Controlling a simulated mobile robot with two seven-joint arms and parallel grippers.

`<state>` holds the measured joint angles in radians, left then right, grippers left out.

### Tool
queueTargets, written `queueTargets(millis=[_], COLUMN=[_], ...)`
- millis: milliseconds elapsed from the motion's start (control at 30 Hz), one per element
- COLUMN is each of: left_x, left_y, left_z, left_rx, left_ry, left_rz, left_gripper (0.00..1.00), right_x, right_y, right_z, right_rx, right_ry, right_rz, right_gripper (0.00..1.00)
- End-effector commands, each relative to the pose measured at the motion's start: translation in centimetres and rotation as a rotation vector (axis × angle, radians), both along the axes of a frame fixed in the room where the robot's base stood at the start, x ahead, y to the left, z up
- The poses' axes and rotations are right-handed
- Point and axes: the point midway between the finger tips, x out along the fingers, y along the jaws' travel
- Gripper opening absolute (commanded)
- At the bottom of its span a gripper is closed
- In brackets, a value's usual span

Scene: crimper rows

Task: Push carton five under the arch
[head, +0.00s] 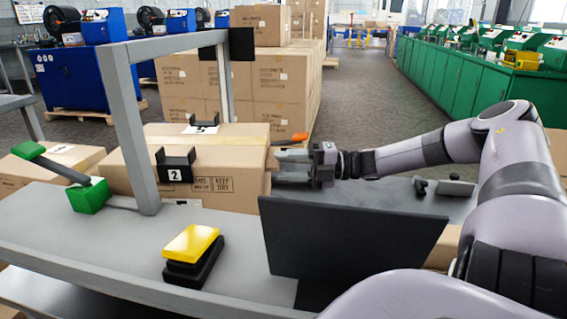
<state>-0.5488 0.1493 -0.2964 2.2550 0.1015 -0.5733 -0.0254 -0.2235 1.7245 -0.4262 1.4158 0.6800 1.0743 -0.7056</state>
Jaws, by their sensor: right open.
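A brown carton (228,184) with "KEEP DRY" print lies on the grey bench at the grey arch (142,135). The arch's near post stands in front of its left part, and the carton shows on both sides of that post. No number five is readable on it. My right gripper (277,168) is open at the carton's right end, fingers pointing left. I cannot tell whether they touch it. My left gripper is not in view.
A black bracket marked 2 (176,166) is in front of the carton. A green lever (90,195), a yellow button (192,243) and a dark upright panel (350,238) stand on the near bench. Another carton (45,166) is at left. Stacked cartons (255,85) stand behind.

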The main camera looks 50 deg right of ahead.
Motion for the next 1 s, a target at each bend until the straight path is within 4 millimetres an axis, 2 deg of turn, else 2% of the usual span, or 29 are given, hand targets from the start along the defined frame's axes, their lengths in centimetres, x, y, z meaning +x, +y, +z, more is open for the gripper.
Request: queueTargets(millis=[100,500,1000], left_x=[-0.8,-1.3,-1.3], left_y=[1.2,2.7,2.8], left_z=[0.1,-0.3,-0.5], left_rx=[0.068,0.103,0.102], left_ry=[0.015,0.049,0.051], left_rz=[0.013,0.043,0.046], left_gripper=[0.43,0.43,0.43], right_x=[-1.0,-4.4,-4.7], right_y=[-0.8,-3.7,-3.9], right_z=[0.6,0.3,0.1], right_rx=[0.002,0.001,0.001], right_ry=[-0.001,-0.002,-0.002], right_rz=[-0.001,-0.002,-0.001], right_gripper=[0.42,0.42,0.42])
